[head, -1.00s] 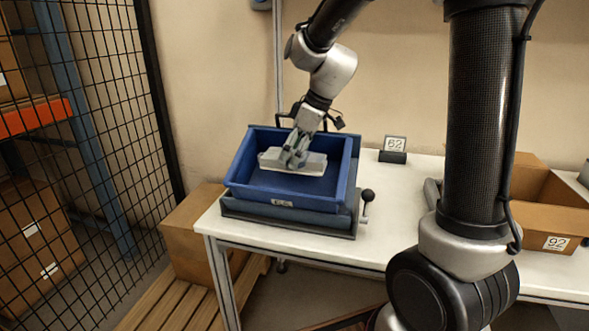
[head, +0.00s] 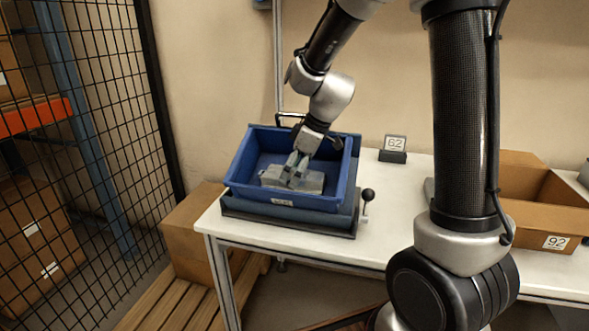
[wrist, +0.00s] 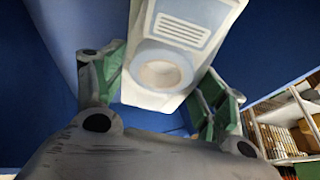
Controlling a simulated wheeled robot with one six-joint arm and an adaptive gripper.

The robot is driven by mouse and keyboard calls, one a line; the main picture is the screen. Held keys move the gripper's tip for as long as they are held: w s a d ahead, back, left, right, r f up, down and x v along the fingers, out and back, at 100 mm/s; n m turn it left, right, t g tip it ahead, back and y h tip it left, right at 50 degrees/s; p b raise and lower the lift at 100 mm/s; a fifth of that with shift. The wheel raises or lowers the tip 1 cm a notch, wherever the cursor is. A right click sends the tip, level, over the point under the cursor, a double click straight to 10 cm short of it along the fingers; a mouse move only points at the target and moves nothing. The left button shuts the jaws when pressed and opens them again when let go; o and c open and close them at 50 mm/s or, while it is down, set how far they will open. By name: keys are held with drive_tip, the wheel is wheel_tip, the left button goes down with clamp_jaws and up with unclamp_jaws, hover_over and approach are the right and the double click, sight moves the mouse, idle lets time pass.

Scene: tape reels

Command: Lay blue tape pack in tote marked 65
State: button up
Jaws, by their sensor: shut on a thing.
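The tape pack (head: 312,184) is a flat pale pack. In the wrist view the pack (wrist: 148,98) shows a round window and a blue-edged label. My gripper (head: 295,172) reaches down into the blue tote (head: 236,178) and is shut on the pack. Its green-padded fingers stand on both sides of the pack in the wrist view. The pack is inside the tote's walls, low and near the front; I cannot tell whether it touches the floor. The tote's small front label (head: 282,203) is too blurred to read.
The tote sits on a grey-blue stand with a black-knobbed lever (head: 367,195) on a white table (head: 398,190). A sign marked 62 (head: 395,143) stands behind right. A cardboard box marked 92 (head: 515,225) is at the right. A wire mesh fence (head: 100,120) stands left.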

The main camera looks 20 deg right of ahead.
drive_tip(key=o, duration=0.9)
drive_tip(key=shift+f, duration=0.15)
drive_tip(key=shift+c, duration=0.2)
drive_tip(key=shift+r, duration=0.4)
drive_tip(key=v, duration=1.2)
drive_tip(key=s+d+m+t+h, duration=0.1)
drive_tip(key=s+d+m, duration=0.4)
drive_tip(key=s, duration=0.6)
drive_tip(key=s+d+m+h, duration=0.2)
drive_tip(key=s+d+m, duration=0.2)
drive_tip(key=s, duration=0.7)
drive_tip(key=shift+s+d+r+m+t+h, duration=0.2)
drive_tip(key=shift+s+d+m+t+h, duration=0.15)
drive_tip(key=shift+m, duration=0.75)
drive_tip(key=shift+w, duration=0.1)
